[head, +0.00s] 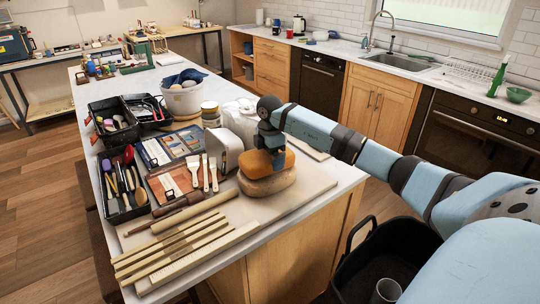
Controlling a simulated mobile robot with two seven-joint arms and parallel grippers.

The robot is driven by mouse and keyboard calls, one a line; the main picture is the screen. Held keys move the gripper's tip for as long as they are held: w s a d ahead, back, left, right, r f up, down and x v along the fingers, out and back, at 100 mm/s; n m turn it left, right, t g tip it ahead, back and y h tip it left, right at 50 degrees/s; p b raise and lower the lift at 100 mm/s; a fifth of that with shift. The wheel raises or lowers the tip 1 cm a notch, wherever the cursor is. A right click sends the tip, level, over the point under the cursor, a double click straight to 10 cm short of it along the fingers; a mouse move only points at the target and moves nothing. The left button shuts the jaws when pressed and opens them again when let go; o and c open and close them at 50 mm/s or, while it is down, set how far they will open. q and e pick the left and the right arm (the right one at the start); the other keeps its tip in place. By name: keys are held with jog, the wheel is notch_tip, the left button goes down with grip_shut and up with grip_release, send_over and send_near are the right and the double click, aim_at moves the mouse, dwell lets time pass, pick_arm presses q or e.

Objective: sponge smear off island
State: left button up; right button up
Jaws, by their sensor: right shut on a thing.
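My right gripper (272,148) reaches down over the front right part of the island (325,172). It is shut on an orange sponge (252,161), whose top the fingers partly cover. The orange sponge is directly above a larger tan rounded block (268,184) and seems to touch it. The tan block lies on a pale board (285,203) on the island. I cannot make out a smear on the island top; the arm and the tools hide parts of it. My left gripper is not in view.
Wooden sticks (172,246) lie at the front left of the board. A black bin (395,250) stands at lower right.

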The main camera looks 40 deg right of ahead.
jog(key=o, duration=0.5)
jog(key=shift+r, duration=0.55)
notch_tip(320, 180, up, 13)
jog(key=shift+f+b, duration=0.1)
jog(key=shift+b, duration=0.25)
jog(key=shift+a, duration=0.1)
